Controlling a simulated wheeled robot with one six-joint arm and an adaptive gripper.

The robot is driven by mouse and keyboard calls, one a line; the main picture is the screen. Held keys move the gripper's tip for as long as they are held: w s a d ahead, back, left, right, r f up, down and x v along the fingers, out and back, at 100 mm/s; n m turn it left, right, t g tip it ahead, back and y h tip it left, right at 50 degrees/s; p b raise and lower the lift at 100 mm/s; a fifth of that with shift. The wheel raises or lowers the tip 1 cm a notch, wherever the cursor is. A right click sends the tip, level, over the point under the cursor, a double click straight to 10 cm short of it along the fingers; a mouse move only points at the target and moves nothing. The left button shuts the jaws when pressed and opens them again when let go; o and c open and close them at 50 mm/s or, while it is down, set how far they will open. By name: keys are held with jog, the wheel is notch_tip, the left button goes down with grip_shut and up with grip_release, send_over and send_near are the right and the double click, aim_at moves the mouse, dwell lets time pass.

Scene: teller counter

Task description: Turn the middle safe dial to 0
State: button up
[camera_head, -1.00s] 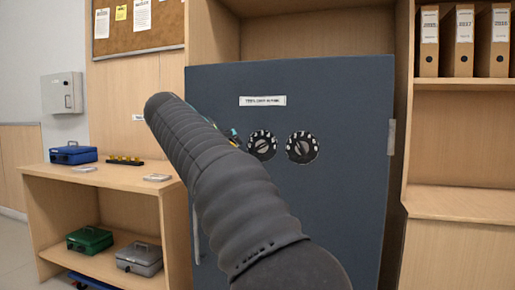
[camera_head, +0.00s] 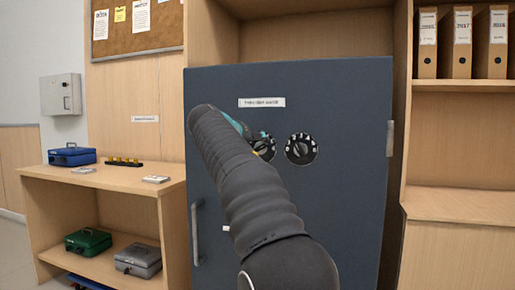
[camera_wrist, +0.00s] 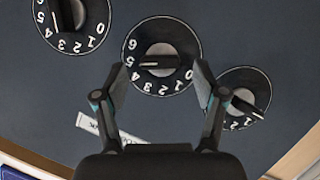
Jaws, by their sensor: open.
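The middle safe dial (camera_wrist: 161,57) is a black round dial with white numerals and a ridged knob, seen upside down in the wrist view. Its white mark points left, near the 5. In the head view the middle dial (camera_head: 265,150) is partly covered by my arm. My gripper (camera_wrist: 160,82) is open, its two fingers on either side of the middle dial's knob, apart from it. I cannot tell how far the tips are from the door.
Other dials lie on both sides, at upper left (camera_wrist: 72,22) and lower right (camera_wrist: 243,98) in the wrist view. The grey safe door (camera_head: 345,220) has a handle (camera_head: 195,235) and a label (camera_head: 262,103). A shelf with cash boxes (camera_head: 72,155) stands at left.

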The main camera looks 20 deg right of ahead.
jog(key=shift+x, duration=1.15)
jog(key=c, duration=1.1)
jog(key=shift+c, duration=0.2)
